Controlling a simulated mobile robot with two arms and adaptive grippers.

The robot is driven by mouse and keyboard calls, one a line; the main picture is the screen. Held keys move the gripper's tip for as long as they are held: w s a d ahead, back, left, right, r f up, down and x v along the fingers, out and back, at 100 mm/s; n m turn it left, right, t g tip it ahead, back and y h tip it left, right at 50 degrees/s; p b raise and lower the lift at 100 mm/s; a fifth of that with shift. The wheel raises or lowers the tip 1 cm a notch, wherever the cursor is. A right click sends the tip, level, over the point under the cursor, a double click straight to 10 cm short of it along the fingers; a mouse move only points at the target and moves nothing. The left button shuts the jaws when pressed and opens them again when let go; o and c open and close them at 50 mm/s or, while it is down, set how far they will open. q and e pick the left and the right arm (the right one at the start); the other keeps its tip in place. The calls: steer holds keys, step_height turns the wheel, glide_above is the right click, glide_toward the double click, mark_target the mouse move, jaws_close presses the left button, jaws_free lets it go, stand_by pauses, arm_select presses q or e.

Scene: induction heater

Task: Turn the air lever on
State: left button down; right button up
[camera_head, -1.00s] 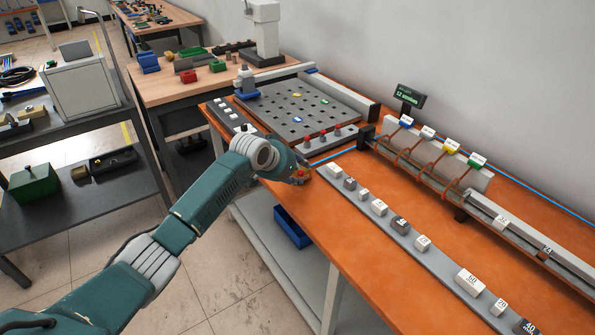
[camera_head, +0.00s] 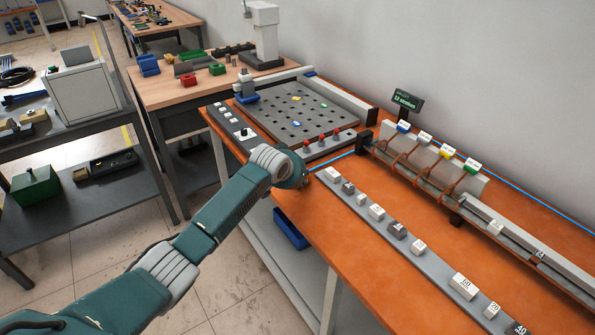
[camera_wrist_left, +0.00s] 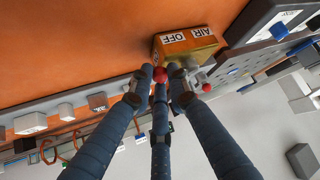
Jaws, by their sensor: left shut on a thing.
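The air valve is a brass-yellow box (camera_wrist_left: 188,44) with white "AIR" and "OFF" labels, at the top middle of the left wrist view. A red ball knob (camera_wrist_left: 160,75), which looks like the air lever's end, sits beside the box between my left gripper's (camera_wrist_left: 162,82) fingertips. The fingers are closed around it. The rest of the lever is hidden by the fingers. In the head view my left gripper (camera_head: 301,181) is at the orange table's near edge, mostly hidden behind my wrist, which also covers the valve. My right gripper is not in view.
A second red knob (camera_wrist_left: 207,88) on a grey part is close to the right finger. A grey strip with several labelled blocks (camera_head: 376,212) runs along the table. A perforated plate (camera_head: 300,112) stands behind my gripper, with red knobs (camera_head: 321,140) near its front edge.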

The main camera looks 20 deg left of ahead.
arm_select(q)
steer(key=shift+w+d+r+n+y, duration=0.2)
steer(key=shift+d+n+y, duration=0.1)
steer(key=shift+d+n, duration=0.15)
steer(key=shift+w+d+f+n+y, duration=0.15)
steer(key=shift+w+n+y, duration=0.15)
steer(key=shift+n+y, duration=0.5)
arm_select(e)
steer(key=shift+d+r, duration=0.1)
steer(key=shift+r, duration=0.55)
arm_select(q)
steer(key=c, duration=1.6)
jaws_free()
steer(key=shift+c, duration=0.2)
steer(key=shift+s, duration=0.1)
steer(key=v, duration=1.2)
